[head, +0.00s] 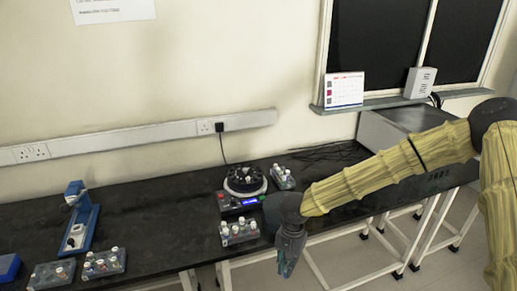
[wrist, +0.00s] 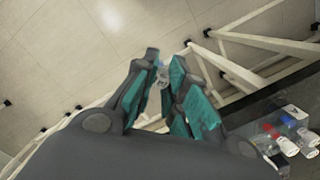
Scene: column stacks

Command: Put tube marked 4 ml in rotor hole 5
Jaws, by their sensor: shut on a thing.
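My gripper (head: 287,262) hangs pointing down past the front edge of the bench, to the right of the near tube rack. In the wrist view my gripper (wrist: 165,70) is shut on a small, pale, clear thing (wrist: 161,74), seen between the fingertips. It looks like a tube, but its marking cannot be read. The centrifuge (head: 226,203) has a dark round rotor (head: 245,180) with a pale rim. It stands on the bench behind and left of my gripper. Its hole numbers are too small to read.
A rack of capped tubes (head: 239,233) stands in front of the centrifuge, and another rack (head: 283,178) stands right behind it. More racks (head: 104,264) and a blue device (head: 80,228) stand at left. The bench (head: 160,220) between is clear.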

